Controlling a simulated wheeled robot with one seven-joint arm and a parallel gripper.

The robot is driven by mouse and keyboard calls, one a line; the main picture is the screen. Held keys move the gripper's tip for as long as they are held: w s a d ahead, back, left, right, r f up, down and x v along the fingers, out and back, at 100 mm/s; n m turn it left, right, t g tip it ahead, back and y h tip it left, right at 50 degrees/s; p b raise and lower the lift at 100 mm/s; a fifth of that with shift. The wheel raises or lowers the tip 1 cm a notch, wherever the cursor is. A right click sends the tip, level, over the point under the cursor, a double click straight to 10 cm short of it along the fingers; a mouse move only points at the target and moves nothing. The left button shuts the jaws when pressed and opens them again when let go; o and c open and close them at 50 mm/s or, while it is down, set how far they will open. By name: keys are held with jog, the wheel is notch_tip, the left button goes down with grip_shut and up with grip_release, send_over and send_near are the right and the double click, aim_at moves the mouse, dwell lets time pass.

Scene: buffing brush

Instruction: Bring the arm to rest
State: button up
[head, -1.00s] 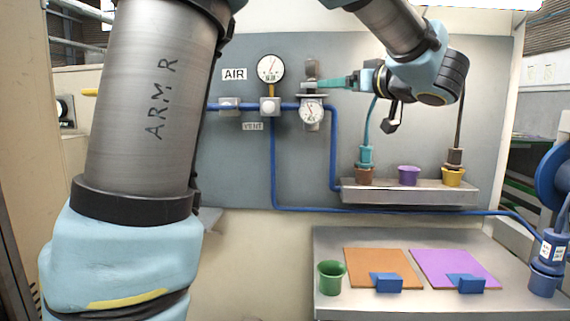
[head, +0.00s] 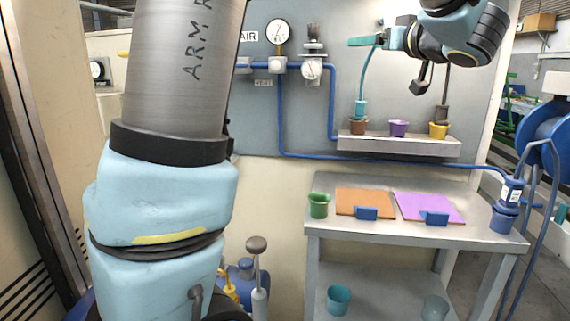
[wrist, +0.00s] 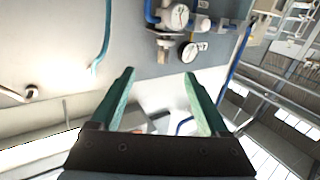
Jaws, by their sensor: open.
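My gripper (head: 372,41) is at the upper right in the head view, raised well above the shelf and pointing left toward the gauges on the grey panel. In the wrist view its two green fingers (wrist: 160,88) are spread apart with nothing held between them. My arm's upper links fill the left of the head view. The wrist joint hangs at the top right.
A metal shelf (head: 352,145) holds brown, purple and yellow cups with brushes in two of them. Below, a metal table (head: 330,231) bears a green cup (head: 319,205), an orange mat (head: 362,199) and a purple mat (head: 425,204). Pressure gauges (head: 280,32) and blue pipes line the panel.

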jog(key=w+f+m+h, duration=0.4)
jog(key=w+f+h, duration=0.1)
jog(key=w+h, duration=0.2)
jog(key=a+f+m+g+h+p, duration=0.1)
jog(key=a+f+g+h, duration=0.15)
jog(key=f, duration=0.35)
jog(key=a+f+m+g+h+p, duration=0.1)
jog(key=a+f+m+g, duration=0.1)
jog(key=a+f, duration=0.35)
jog(key=s+a+f+n+g+y, duration=0.1)
jog(key=s+a+f+g+y, duration=0.2)
jog(key=s+a+f+g, duration=0.8)
jog(key=s+a+f, duration=0.6)
jog(key=s+f, duration=0.1)
jog(key=s, duration=0.3)
jog(key=shift+f+n+y, duration=0.3)
jog(key=shift+y, duration=0.05)
